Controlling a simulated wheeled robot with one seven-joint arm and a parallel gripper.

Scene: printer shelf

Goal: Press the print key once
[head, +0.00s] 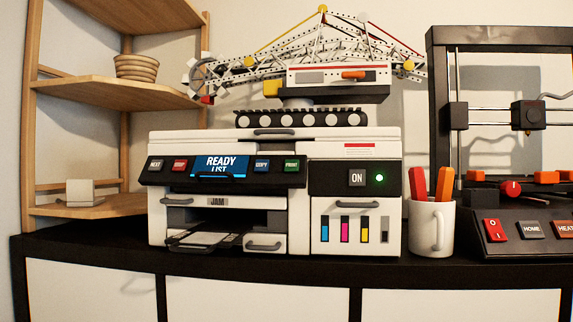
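A white and dark grey printer (228,148) stands on the black-topped cabinet. Its sloped control panel holds a green key (292,165) at the right end, whose small label seems to read PRINT. To its left are a blue key (262,164), a lit screen (220,166) reading "READY LIST", a red key (180,165) and a grey key (156,165). A grey ON key (357,177) sits on the right front beside a lit green lamp (379,178). My gripper is not in view, and nothing covers the keys.
A model crane (335,76) sits on top of the printer. A white mug (432,228) with orange-handled items stands close on its right, then a dark 3D printer (515,215). A wooden shelf (105,205) is at left. The paper tray (205,238) juts out in front.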

